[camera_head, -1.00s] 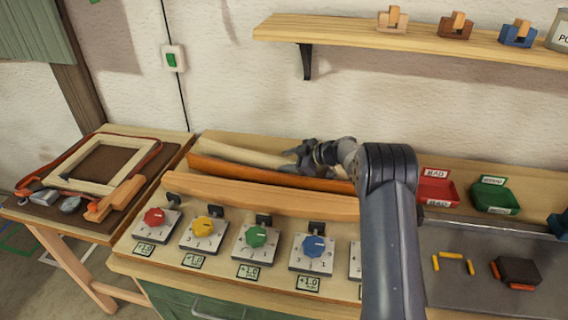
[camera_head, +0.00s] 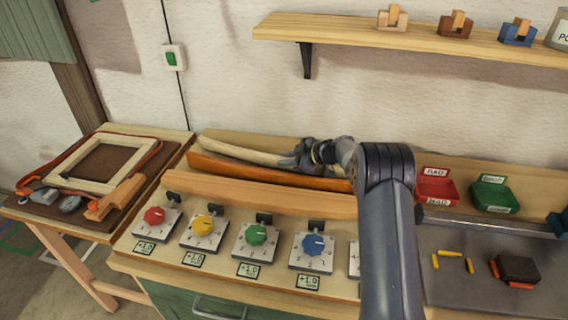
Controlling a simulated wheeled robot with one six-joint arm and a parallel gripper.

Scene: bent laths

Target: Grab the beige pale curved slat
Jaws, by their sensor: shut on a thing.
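The beige pale curved slat (camera_head: 240,153) lies lengthwise at the back of the workbench, behind an orange-brown curved slat (camera_head: 270,173). My gripper (camera_head: 292,160) is at the right part of the pale slat and is shut on it. My gripper and wrist hide the slat's right end. The fingertips are small and partly hidden in this view. A lighter wooden curved piece (camera_head: 260,194) lies in front of the orange-brown slat.
Several coloured dials, such as the green one (camera_head: 256,236), line the bench front. A red bin (camera_head: 437,190) and a green bin (camera_head: 491,195) stand to the right. A shelf (camera_head: 340,30) hangs above. A side table (camera_head: 70,222) with a wooden frame stands at left.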

